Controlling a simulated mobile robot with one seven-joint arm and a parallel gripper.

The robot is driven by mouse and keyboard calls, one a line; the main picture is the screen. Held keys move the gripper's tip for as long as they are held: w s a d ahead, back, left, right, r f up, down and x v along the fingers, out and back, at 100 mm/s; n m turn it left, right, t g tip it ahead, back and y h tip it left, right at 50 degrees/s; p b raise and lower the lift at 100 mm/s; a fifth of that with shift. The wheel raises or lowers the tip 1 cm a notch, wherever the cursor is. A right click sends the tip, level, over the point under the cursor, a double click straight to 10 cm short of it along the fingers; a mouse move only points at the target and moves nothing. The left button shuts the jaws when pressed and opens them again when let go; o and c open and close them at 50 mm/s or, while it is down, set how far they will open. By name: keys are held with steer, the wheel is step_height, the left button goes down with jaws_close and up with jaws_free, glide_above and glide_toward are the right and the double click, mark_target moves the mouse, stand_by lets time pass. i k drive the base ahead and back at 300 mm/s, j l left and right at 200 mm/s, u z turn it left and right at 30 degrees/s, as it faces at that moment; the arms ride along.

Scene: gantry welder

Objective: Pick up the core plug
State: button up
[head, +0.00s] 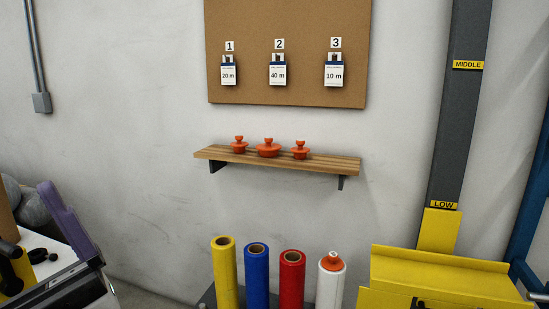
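Three orange-red core plugs with round knobs stand in a row on a wooden wall shelf (325,164): a small left plug (239,146), a wider middle plug (268,149) and a right plug (300,151). Another orange plug (331,263) sits on top of the white roll (329,288) below the shelf. The yellow roll (226,275), blue roll (257,278) and red roll (291,280) have open cores at the top. My gripper is not in view.
A cork board (290,95) with three numbered tags hangs above the shelf. A yellow machine part (440,275) and a dark upright post (458,110) stand at right. A cluttered white surface (48,238) is at lower left. The wall around the shelf is clear.

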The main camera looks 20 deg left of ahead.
mark_target(269, 149)
steer(key=u, duration=2)
steer(key=i+z, duration=0.1)
steer(key=z, duration=0.35)
steer(key=i+z, duration=0.1)
steer(key=z, duration=0.35)
steer(key=i+z, duration=0.1)
steer(key=z, duration=0.35)
steer(key=i+j+z, duration=0.65)
steer(key=i+j, duration=0.35)
steer(key=i, duration=0.2)
steer(key=i+j, duration=0.3)
steer(key=i, duration=0.2)
steer(key=z, duration=0.05)
